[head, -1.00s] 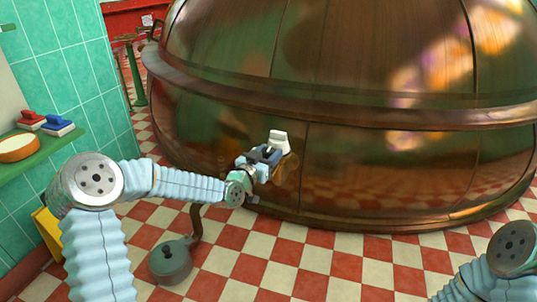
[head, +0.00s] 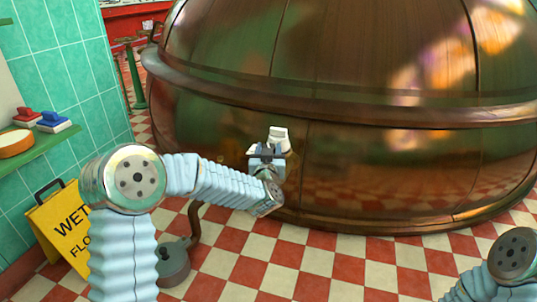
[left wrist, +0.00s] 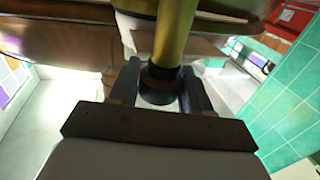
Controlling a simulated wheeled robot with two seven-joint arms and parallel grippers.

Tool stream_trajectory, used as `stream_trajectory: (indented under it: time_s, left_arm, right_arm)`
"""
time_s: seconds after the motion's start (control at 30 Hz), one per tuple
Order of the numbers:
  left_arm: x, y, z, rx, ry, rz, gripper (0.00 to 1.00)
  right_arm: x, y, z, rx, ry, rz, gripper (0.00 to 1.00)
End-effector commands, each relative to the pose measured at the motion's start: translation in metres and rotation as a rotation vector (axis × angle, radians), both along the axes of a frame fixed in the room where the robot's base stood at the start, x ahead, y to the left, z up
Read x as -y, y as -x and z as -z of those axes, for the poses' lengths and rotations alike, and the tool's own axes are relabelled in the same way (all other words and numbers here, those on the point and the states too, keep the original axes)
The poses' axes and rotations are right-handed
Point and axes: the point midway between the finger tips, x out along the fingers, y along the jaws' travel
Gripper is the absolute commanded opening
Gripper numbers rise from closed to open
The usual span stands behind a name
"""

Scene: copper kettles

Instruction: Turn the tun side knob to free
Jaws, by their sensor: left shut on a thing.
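The big copper tun (head: 400,160) fills the back of the head view. A small white fitting (head: 279,134) sits on its lower side. My left gripper (head: 266,151) is at this fitting, and its body hides most of what it holds in the head view. In the left wrist view the fingers of my left gripper (left wrist: 160,85) are shut around the tun side knob (left wrist: 160,86), a dark round collar with a brass-yellow bar rising from it. Of my right arm only a link shows at lower right; its gripper is out of view.
A yellow wet-floor sign (head: 65,222) stands at left beside my arm. A grey-green pot-like object (head: 173,265) is on the checkered floor, partly behind my arm. A green shelf (head: 38,150) holds brushes. Floor at front centre is clear.

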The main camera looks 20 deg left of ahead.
Motion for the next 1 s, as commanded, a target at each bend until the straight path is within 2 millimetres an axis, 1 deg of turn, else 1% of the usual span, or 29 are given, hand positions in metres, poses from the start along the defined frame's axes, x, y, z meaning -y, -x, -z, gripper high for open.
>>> stream_trajectory:
  time_s: [0.07,0.3,0.5,0.7,1.0]
  left_arm:
    - [0.004,0.000,-0.001,0.000,-0.002,-0.060,0.18]
    - [0.003,0.000,-0.002,-0.001,-0.001,-0.239,0.18]
    - [0.002,-0.001,-0.001,-0.002,0.000,-0.337,0.18]
    - [0.001,-0.001,0.000,-0.001,0.000,-0.388,0.18]
    - [0.000,-0.001,0.000,0.001,0.001,-0.404,0.18]
  right_arm:
    - [0.000,0.000,-0.002,0.000,0.000,0.000,0.43]
    - [0.000,0.000,-0.010,-0.002,0.000,-0.002,0.43]
    - [0.000,0.001,-0.015,-0.003,-0.001,-0.002,0.43]
    - [0.000,0.001,-0.017,-0.003,0.001,-0.002,0.43]
    - [0.000,0.000,-0.018,-0.002,0.001,-0.001,0.43]
